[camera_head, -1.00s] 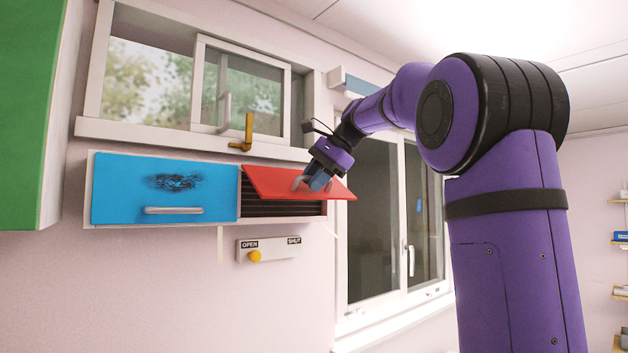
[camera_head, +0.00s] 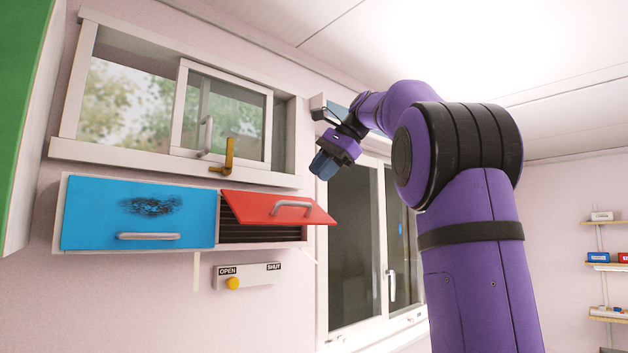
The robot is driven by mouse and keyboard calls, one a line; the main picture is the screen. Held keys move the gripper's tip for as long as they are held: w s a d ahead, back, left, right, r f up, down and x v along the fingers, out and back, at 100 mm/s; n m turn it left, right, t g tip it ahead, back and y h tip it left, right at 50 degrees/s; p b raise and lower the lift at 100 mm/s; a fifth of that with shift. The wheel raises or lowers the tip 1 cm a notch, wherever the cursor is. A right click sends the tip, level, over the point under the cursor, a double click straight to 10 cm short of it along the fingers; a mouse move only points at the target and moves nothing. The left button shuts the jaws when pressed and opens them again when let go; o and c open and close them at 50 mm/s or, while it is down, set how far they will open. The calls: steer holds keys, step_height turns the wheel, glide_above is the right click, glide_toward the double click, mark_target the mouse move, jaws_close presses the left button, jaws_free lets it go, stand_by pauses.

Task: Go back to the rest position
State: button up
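My gripper (camera_head: 325,167) is raised in front of the wall, above and to the right of the red flap (camera_head: 265,208). My purple arm rises on the right side of the view.
A blue panel (camera_head: 100,216) with a handle and a dark smudge is closed left of the red flap. Below is an OPEN/SHUT slider with a yellow knob (camera_head: 233,284). A window with a yellow latch (camera_head: 228,158) is above. A green panel (camera_head: 18,110) stands far left; shelves (camera_head: 605,264) far right.

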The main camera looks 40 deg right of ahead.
stand_by(0.6)
steer(key=s+a+f+n+h, duration=0.1)
steer(key=s+a+f+n, duration=0.4)
steer(key=f, duration=0.7)
steer(key=s+a+f+n+h, duration=0.2)
steer(key=s+a+f+n, duration=0.3)
steer(key=s+a+f, duration=0.3)
steer(key=s+a+f+n+h, duration=0.2)
steer(key=s+a+f+n, duration=0.4)
steer(key=f, duration=1)
steer(key=s, duration=0.3)
steer(key=shift+s+a+f+g, duration=0.2)
steer(key=shift+s+f+g, duration=0.05)
steer(key=shift+s+g, duration=0.15)
